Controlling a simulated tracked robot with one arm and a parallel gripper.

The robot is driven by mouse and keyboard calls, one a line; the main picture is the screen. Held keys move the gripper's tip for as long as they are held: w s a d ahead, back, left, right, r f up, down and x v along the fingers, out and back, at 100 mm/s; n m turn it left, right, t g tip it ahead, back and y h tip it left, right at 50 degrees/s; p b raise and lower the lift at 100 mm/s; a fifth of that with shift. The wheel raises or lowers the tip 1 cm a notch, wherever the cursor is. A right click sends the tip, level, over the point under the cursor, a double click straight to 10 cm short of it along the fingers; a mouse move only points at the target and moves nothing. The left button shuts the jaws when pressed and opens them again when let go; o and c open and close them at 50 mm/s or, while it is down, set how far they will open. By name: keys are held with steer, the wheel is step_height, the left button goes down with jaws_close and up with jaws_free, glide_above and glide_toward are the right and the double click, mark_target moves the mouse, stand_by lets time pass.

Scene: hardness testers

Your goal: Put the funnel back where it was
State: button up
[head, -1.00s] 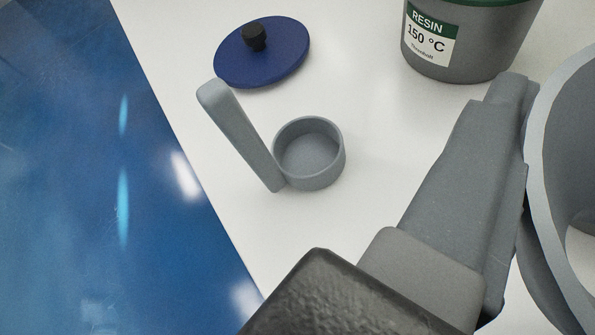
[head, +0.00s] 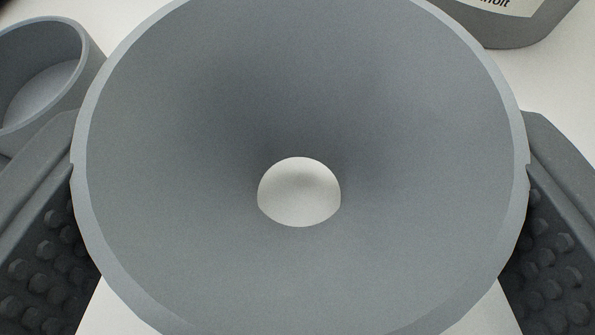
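The grey funnel (head: 420,120) fills the middle of the head view, seen from above into its wide mouth. White surface shows through its round hole. My gripper (head: 300,165) has one finger at the left of the rim and one at the right. Both studded pads meet the funnel's sides, and I see no gap at the rim, so the gripper is shut on it. The funnel's lower outside is hidden. I cannot tell how high it is above the white table (head: 566,95).
A grey scoop cup (head: 45,90) stands close behind the left finger, partly cut off. The resin container (head: 540,28) shows at the top right, with only its lower part in view. Bare white table lies between the container and the right finger.

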steer(key=shift+f, duration=0.35)
steer(key=o, duration=0.9)
steer(key=shift+o, duration=0.2)
steer(key=shift+s+r, duration=0.2)
steer(key=shift+s, duration=0.1)
steer(key=p+v, duration=0.1)
steer(key=v, duration=1)
steer(key=shift+s+p, duration=0.2)
steer(key=shift+p, duration=0.2)
steer(key=shift+w+r, duration=0.1)
steer(key=shift+r, duration=0.1)
